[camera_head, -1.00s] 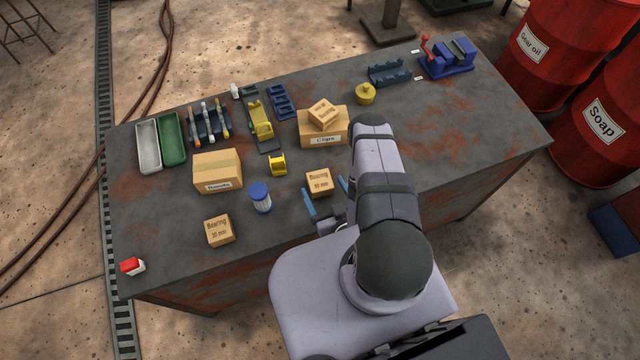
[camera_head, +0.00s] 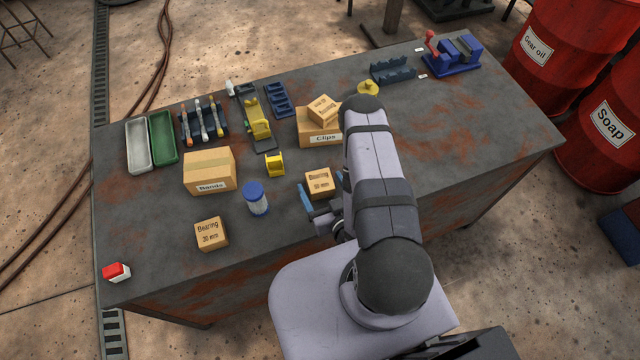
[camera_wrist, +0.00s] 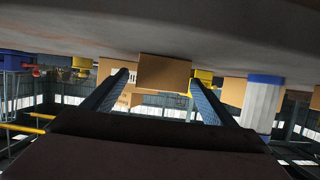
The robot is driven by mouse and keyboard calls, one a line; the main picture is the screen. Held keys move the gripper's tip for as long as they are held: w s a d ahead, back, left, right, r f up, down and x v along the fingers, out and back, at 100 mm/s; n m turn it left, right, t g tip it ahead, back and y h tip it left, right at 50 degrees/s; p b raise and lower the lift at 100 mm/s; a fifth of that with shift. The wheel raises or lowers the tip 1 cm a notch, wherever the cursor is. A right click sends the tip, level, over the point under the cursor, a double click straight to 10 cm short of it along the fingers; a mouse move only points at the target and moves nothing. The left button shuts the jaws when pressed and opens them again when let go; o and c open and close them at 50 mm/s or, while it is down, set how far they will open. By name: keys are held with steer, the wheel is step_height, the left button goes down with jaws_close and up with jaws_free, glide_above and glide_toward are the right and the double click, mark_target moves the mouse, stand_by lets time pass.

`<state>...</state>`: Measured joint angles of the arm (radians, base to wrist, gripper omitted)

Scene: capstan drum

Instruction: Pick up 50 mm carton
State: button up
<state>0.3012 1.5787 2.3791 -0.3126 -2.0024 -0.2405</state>
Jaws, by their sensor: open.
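The carton marked "Bearing" (camera_head: 319,183), whose number looks like 50 mm, stands on the workbench just in front of my gripper. My gripper (camera_head: 322,190) is open, low over the bench, with one blue finger to the left of this carton and the other to its right. In the wrist view, which is upside down, the carton (camera_wrist: 164,72) shows between the two fingertips (camera_wrist: 159,78). I cannot tell how far the fingers reach along its sides or whether they touch it. A similar carton marked "Bearing 30 mm" (camera_head: 211,234) stands apart at the left.
A blue-lidded jar (camera_head: 256,199) stands left of my gripper. A yellow part (camera_head: 275,165), the "Clips" box (camera_head: 318,135) with a small carton (camera_head: 323,110) on top, and the "Hands"-like labelled box (camera_head: 209,170) lie behind. The bench's near edge is close to my arm.

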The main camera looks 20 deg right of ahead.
mark_target(322, 186)
steer(key=c, duration=1.5)
steer(key=shift+o, duration=0.2)
steer(key=shift+r, duration=0.15)
step_height(322, 186, up, 10)
steer(key=p, duration=0.9)
